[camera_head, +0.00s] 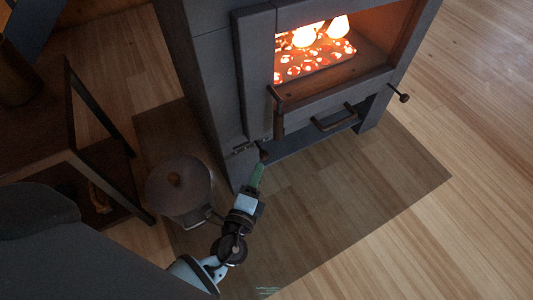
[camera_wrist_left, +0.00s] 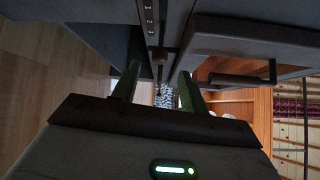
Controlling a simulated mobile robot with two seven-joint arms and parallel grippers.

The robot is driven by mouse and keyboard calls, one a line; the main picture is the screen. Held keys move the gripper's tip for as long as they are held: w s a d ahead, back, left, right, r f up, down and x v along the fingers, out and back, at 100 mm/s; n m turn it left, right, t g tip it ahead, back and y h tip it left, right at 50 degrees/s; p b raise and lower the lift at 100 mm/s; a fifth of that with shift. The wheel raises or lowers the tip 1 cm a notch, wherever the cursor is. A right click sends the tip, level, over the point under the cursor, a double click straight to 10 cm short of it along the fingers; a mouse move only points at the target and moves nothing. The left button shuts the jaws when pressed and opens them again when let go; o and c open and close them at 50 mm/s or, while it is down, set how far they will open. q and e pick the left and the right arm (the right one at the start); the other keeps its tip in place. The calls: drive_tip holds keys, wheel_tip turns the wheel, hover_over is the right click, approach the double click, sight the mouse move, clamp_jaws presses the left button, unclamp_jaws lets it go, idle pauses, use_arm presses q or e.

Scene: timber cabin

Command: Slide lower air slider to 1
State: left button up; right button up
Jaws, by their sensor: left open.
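The stove (camera_head: 215,80) stands at the top centre of the head view with a glowing fire behind its door. The lower air slider is a small dark knob (camera_wrist_left: 159,55) under a numbered scale strip (camera_wrist_left: 149,18) in the left wrist view. The knob also shows dimly at the stove's lower front corner in the head view (camera_head: 264,155). My left gripper (camera_head: 261,166) reaches up to this corner. In the wrist view its two green fingers (camera_wrist_left: 160,70) are apart, with the knob between or just beyond their tips. I cannot tell whether they touch it. My right gripper is not in view.
A handle (camera_head: 335,118) sticks out below the stove door, and a knob rod (camera_head: 403,97) juts out at right. A dark shelf (camera_head: 75,150) is further left. The floor at right is clear.

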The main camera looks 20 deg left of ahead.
sight(264, 155)
use_arm(q)
drive_tip(key=w, duration=0.2)
drive_tip(key=w+b, duration=0.1)
drive_tip(key=w, duration=0.2)
drive_tip(key=w+a+b, duration=0.1)
drive_tip(key=w, duration=0.1)
drive_tip(key=shift+w+f, duration=0.25)
drive_tip(key=shift+w, duration=0.05)
drive_tip(key=shift+c, duration=0.4)
clamp_jaws()
